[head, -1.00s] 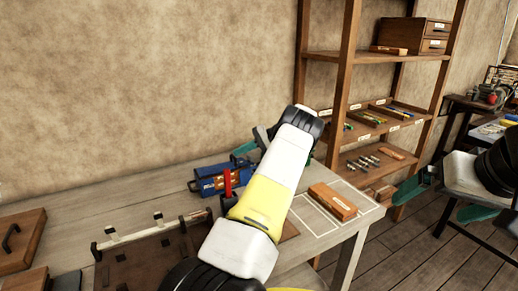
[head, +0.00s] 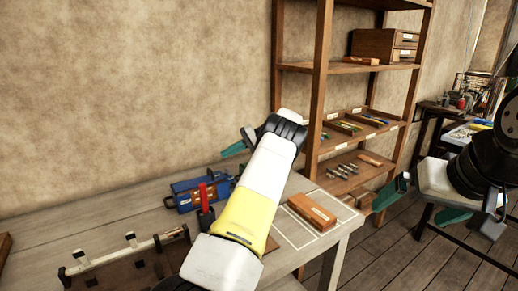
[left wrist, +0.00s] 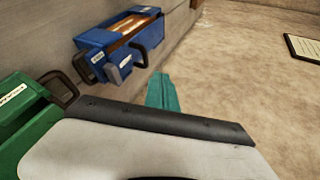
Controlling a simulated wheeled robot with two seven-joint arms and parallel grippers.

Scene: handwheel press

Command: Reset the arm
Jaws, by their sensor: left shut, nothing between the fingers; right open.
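My left arm reaches over the workbench in the head view. My left gripper (head: 233,149) is partly hidden behind its own wrist, with a teal finger showing against the wall. In the left wrist view its teal fingers (left wrist: 162,93) are together and empty, apart from a blue box. That blue box (left wrist: 118,38), with dark handles, also stands on the bench in the head view (head: 183,195). My right gripper (head: 415,203) is open and empty, its teal fingers spread wide above the floor right of the bench. No handwheel can be made out.
A red upright piece (head: 203,194) stands beside the blue box. A wooden block (head: 312,212) lies on the bench's outlined area. A shelf unit (head: 322,95) stands behind. A green box (left wrist: 22,118) shows in the left wrist view. A dark framed tray (head: 120,270) lies front left.

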